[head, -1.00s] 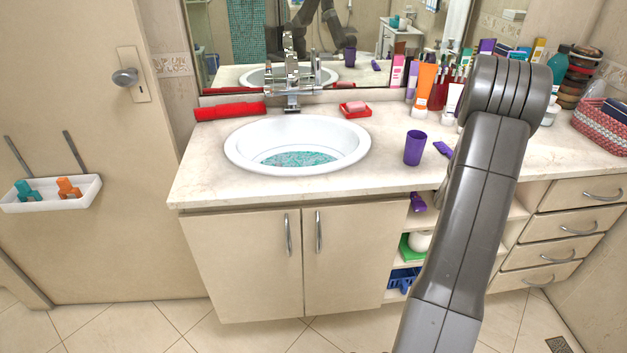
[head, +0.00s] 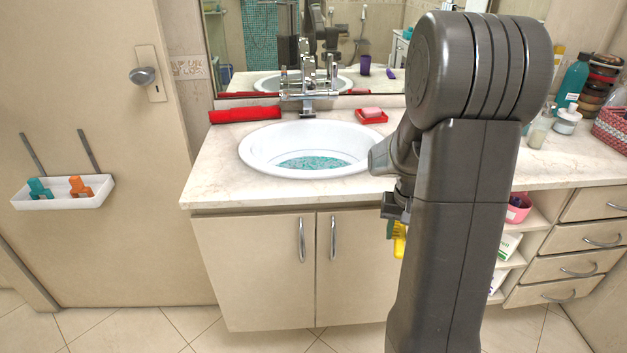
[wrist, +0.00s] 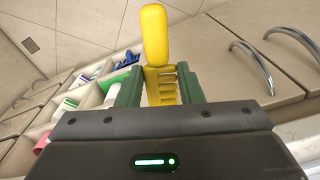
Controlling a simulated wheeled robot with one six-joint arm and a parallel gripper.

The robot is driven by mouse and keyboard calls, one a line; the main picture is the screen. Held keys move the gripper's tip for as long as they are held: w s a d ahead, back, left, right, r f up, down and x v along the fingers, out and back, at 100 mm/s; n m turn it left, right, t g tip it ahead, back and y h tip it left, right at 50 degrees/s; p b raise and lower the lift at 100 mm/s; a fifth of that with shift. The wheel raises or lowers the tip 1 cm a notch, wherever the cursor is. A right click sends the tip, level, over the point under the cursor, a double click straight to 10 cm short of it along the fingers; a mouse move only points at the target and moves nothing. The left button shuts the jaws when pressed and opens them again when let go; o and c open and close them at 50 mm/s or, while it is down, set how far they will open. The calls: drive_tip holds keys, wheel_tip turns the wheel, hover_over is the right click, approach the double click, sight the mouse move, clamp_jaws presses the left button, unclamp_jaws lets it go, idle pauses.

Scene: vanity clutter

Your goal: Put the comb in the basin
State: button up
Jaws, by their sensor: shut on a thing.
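The comb is yellow, with a rounded handle and a toothed part. In the wrist view the comb (wrist: 155,38) is between the two green fingers of my gripper (wrist: 158,92), which is shut on its toothed part, with the handle sticking out beyond the fingertips. In the head view the comb (head: 399,246) hangs below my gripper (head: 391,228), in front of the cabinet and below the counter's front edge. The basin (head: 258,163) is a white oval sink in the counter, up and left of my gripper. A teal patterned area shows at its bottom.
A chrome faucet (head: 308,82) stands behind the basin. A red roll (head: 246,114) lies at the back left and a red soap dish (head: 371,117) at the back right. Bottles (head: 573,80) crowd the right. My arm hides the counter's middle. Open shelves (head: 512,262) are right of the cabinet doors.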

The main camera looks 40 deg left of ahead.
drive_tip(key=s+a+r+n, duration=0.1)
drive_tip(key=s+a+r, duration=0.1)
drive_tip(key=a+r, duration=0.3)
drive_tip(key=s+a+r+n, duration=0.2)
drive_tip(key=s+a+r, duration=0.1)
drive_tip(key=a+r, duration=0.3)
drive_tip(key=a, duration=0.2)
drive_tip(key=shift+s+a, duration=0.25)
drive_tip(key=shift+a, duration=0.15)
